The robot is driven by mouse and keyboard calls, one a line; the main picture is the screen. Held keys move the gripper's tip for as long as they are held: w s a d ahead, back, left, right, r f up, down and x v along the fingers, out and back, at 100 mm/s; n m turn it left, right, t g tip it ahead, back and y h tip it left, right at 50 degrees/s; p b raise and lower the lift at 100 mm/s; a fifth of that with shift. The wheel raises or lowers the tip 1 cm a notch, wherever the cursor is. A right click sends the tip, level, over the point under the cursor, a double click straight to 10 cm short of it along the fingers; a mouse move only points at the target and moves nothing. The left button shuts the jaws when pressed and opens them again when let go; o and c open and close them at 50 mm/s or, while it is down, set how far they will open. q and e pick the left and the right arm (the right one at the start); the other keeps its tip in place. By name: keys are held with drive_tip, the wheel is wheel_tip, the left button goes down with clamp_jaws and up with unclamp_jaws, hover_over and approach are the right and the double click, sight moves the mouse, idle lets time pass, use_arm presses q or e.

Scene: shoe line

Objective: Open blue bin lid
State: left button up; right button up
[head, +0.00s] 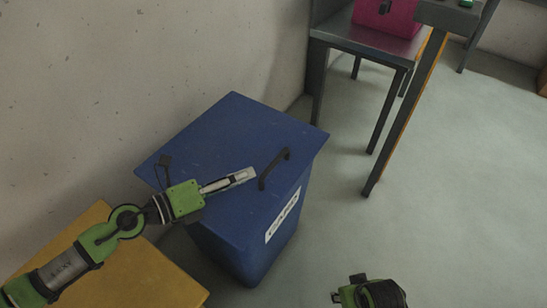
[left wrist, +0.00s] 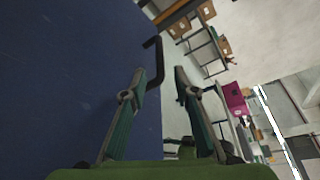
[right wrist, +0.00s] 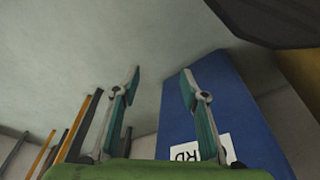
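The blue bin (head: 215,240) stands against the wall with its blue lid (head: 225,125) shut. A dark handle (head: 273,168) sits near the lid's right edge. My left gripper (head: 252,174) is over the lid, just left of the handle. In the left wrist view its fingers (left wrist: 160,72) are apart, and the handle (left wrist: 158,58) shows just past the left fingertip; I cannot tell whether they touch. My right gripper (head: 350,293) is low at the bottom of the head view. In the right wrist view its fingers (right wrist: 160,72) are apart and empty, facing the bin (right wrist: 238,112).
A yellow box-like surface (head: 130,275) stands left of the bin, under my left arm. A dark table (head: 370,42) with a pink box (head: 388,12) is behind to the right. The floor (head: 450,190) right of the bin is clear.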

sight(274, 161)
use_arm(q)
drive_tip(key=p+x, duration=0.1)
drive_tip(key=x, duration=0.4)
drive_tip(key=shift+w+d+r, duration=0.1)
drive_tip(key=shift+w+d, duration=0.15)
drive_tip(key=x, duration=0.3)
drive_tip(key=shift+w+d+f, duration=0.4)
drive_tip(key=shift+w+d, duration=0.15)
drive_tip(key=shift+d, duration=0.1)
use_arm(e)
drive_tip(key=shift+s+f, duration=0.2)
drive_tip(key=shift+f, duration=1)
drive_tip(key=shift+s+f, duration=0.15)
drive_tip(key=shift+f, duration=1)
use_arm(q)
clamp_jaws()
